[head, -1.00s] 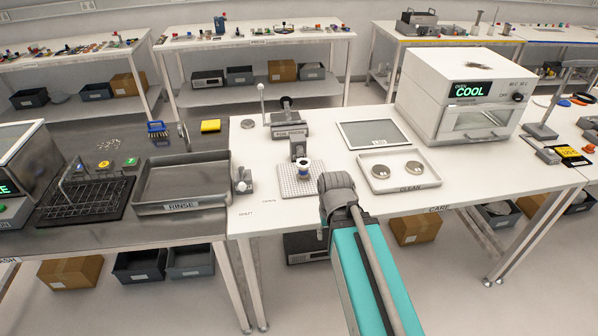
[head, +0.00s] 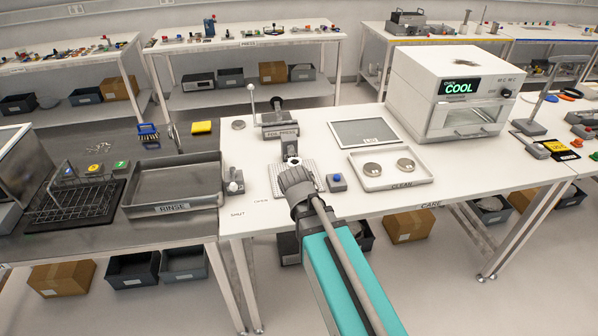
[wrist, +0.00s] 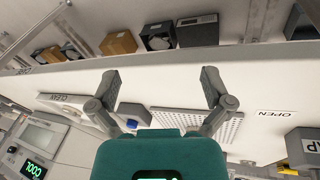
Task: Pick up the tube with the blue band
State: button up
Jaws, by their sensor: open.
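I cannot make out the tube with the blue band in either view now. The perforated plate (head: 276,182) on the white bench is partly covered by my arm in the head view. In the wrist view the perforated plate (wrist: 185,122) shows behind and between my fingers, with no tube seen on its visible part. My gripper (wrist: 160,78) is open and empty, its two fingers spread wide above the bench. In the head view the fingers are hidden behind my wrist.
A grey box with a blue button (head: 337,182) stands right of the plate. The foil press (head: 280,128) is behind it. The clean tray (head: 390,184) with two discs lies right, the rinse tray (head: 175,208) left. The oven (head: 450,90) stands back right.

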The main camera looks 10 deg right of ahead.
aim_at(293, 164)
jog(key=w+a+m+t+h, duration=0.1)
jog(key=w, duration=0.1)
jog(key=w+a+r+m+t+h+b, duration=0.1)
jog(key=w, duration=0.2)
jog(key=w+a+r+m+h, duration=0.1)
jog(key=w+h, duration=0.1)
jog(key=w, duration=0.1)
jog(key=shift+w+r+m+t, duration=0.1)
jog(key=shift+w+m+t, duration=0.15)
jog(key=shift+m+t, duration=0.15)
jog(key=w+a+r+m+t+h+b, duration=0.1)
jog(key=w+a+r+m+t+h, duration=0.2)
jog(key=w+a, duration=0.4)
notch_tip(293, 164, up, 3)
jog(key=shift+f+t+b, duration=0.2)
jog(key=shift+t+b, duration=0.1)
jog(key=shift+t, duration=0.6)
jog(key=shift+w, duration=0.1)
jog(key=b+x, duration=0.3)
jog(key=x, duration=0.5)
jog(key=shift+f, duration=0.1)
jog(key=shift+w+d, duration=0.1)
jog(key=shift+d, duration=0.15)
jog(key=shift+w+f, duration=0.1)
